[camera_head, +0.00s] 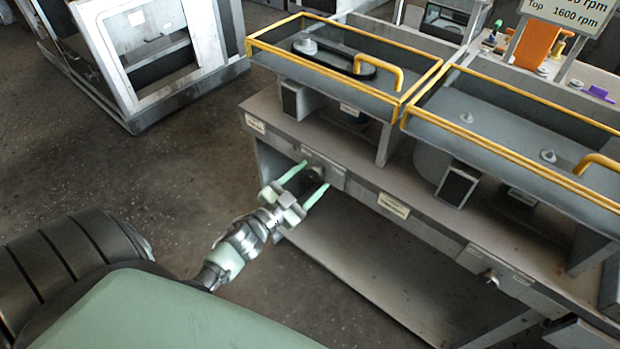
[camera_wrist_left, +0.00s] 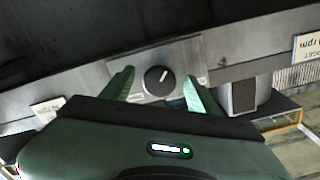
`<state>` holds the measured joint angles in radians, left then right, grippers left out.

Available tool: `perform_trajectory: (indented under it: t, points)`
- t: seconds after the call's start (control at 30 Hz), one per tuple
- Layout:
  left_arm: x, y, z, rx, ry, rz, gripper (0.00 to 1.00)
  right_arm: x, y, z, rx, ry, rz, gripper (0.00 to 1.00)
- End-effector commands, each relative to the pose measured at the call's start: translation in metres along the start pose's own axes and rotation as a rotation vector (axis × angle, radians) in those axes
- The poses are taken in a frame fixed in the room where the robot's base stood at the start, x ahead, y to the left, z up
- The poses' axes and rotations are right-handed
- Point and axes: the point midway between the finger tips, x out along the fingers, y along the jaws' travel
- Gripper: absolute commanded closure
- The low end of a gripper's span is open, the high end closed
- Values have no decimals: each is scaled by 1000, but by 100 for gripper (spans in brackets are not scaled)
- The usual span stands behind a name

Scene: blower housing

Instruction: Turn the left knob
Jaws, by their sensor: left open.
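The left knob (camera_wrist_left: 157,80) is a round dark dial with a pale pointer mark on a grey metal plate (camera_wrist_left: 180,59), seen in the left wrist view. In the head view the plate sits on the front face of the bench, and the knob (camera_head: 313,174) shows partly between my fingers. My left gripper (camera_head: 304,178) is open, its two green fingers pointing at the plate, one on each side of the knob. In the left wrist view my left gripper (camera_wrist_left: 158,85) shows gaps between the fingers and the knob. My right gripper is not in view.
The grey bench (camera_head: 268,110) carries yellow-framed trays; the left one (camera_head: 330,65) holds a belt and pulley. Another knob (camera_head: 488,277) is on the bench front at the right. A lower shelf (camera_head: 360,275) lies under the bench. A white-framed cabinet (camera_head: 150,60) stands at the back left. Open floor lies left of the bench.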

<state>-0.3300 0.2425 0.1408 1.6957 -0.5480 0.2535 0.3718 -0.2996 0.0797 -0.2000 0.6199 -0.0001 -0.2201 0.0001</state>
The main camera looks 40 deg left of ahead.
Motion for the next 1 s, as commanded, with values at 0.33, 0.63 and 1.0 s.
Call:
perform_trajectory:
  t: [0.33,0.63,1.0]
  points:
    - [-56,1,2,1,-3,1,40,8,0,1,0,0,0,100]
    - [-75,0,0,0,0,0,40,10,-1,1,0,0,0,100]
    - [-74,0,0,0,0,0,40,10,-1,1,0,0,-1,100]
